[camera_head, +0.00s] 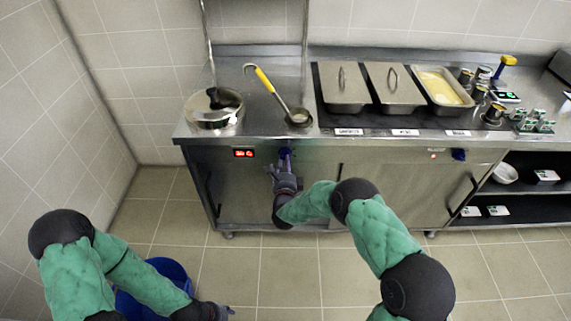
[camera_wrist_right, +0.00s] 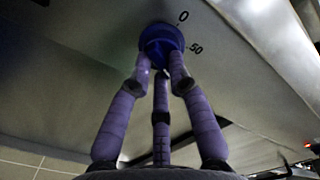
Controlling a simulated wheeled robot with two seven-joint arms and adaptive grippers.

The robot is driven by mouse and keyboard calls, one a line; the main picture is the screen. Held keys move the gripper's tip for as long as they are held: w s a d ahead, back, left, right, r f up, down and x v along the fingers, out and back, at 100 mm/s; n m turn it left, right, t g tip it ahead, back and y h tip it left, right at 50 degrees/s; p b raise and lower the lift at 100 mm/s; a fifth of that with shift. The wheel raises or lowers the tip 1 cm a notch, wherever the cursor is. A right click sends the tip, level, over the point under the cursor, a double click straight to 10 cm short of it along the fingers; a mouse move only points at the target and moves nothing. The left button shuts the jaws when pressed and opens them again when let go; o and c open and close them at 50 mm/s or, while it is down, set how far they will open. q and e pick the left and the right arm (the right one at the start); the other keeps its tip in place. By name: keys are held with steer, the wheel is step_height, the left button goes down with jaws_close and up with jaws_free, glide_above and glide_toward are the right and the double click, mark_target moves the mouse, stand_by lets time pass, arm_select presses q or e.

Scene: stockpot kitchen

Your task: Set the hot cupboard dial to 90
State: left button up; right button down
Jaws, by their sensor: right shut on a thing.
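The blue hot cupboard dial (camera_head: 285,152) sits on the steel front below the counter. In the right wrist view the dial (camera_wrist_right: 160,40) shows close up, with printed marks 0 and 50 at its upper right. Its pointer is not readable. My right gripper (camera_head: 285,166) is shut on the dial; its purple fingers (camera_wrist_right: 160,72) close around it from below in the wrist view. A red lit display (camera_head: 243,153) is left of the dial; its digits are too small to read. My left gripper (camera_head: 221,310) is low at the bottom edge, partly cut off, its opening unclear.
A blue bucket (camera_head: 160,275) is on the floor by my left arm.

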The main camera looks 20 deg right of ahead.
steer(key=m, duration=1.3)
steer(key=shift+w+a, duration=0.1)
steer(key=shift+a, duration=0.15)
stand_by(0.4)
steer(key=c, duration=1.2)
jaws_free()
steer(key=shift+o, duration=0.2)
steer(key=v, duration=1.2)
